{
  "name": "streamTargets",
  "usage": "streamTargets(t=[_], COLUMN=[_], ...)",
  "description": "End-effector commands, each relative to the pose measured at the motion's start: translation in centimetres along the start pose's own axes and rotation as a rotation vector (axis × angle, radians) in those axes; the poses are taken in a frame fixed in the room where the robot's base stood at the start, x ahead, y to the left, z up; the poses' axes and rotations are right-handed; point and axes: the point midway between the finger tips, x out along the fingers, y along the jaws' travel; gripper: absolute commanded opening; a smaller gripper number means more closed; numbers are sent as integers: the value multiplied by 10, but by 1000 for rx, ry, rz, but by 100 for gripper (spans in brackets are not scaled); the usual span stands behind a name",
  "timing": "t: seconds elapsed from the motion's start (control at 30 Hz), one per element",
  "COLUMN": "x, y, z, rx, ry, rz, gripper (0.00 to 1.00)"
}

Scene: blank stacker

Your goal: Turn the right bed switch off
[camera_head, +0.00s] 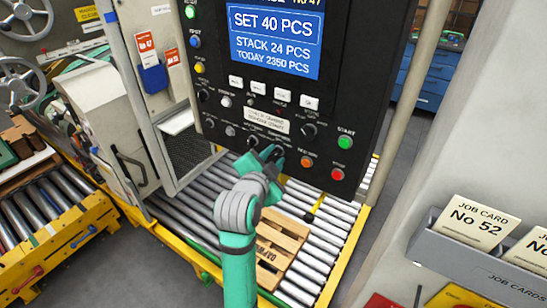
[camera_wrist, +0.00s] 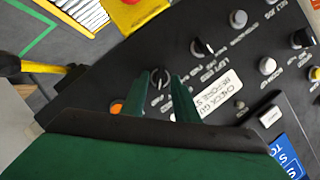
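The black control panel (camera_head: 290,90) with a blue screen fills the upper middle of the head view. My gripper (camera_head: 266,154) is at the panel's lower part, left of the orange button (camera_head: 306,161). In the wrist view my gripper (camera_wrist: 161,82) is open, its two green fingers apart. A dark rotary knob (camera_wrist: 158,78) with a light pointer shows between the fingertips. Its label is hidden or too small to read, so I cannot tell for sure whether it is the right bed switch. I cannot tell whether the fingers touch it. In the head view my gripper hides this knob.
Another knob (camera_wrist: 203,47) sits beside it, by a white label plate (camera_wrist: 217,92). The orange button (camera_wrist: 117,107) is close to the other finger. Green (camera_head: 345,142) and red (camera_head: 338,173) buttons are to the right. A roller bed with a wooden pallet (camera_head: 282,240) lies below.

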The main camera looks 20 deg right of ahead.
Motion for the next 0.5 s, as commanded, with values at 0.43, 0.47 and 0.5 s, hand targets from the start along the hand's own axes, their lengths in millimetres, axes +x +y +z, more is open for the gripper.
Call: streamTargets(t=[0.43,0.47,0.5], x=[0,0,0], y=[0,0,0], z=[0,0,0], rx=[-1,-1,-2], ry=[0,0,0], rz=[0,1,1], gripper=[0,0,0])
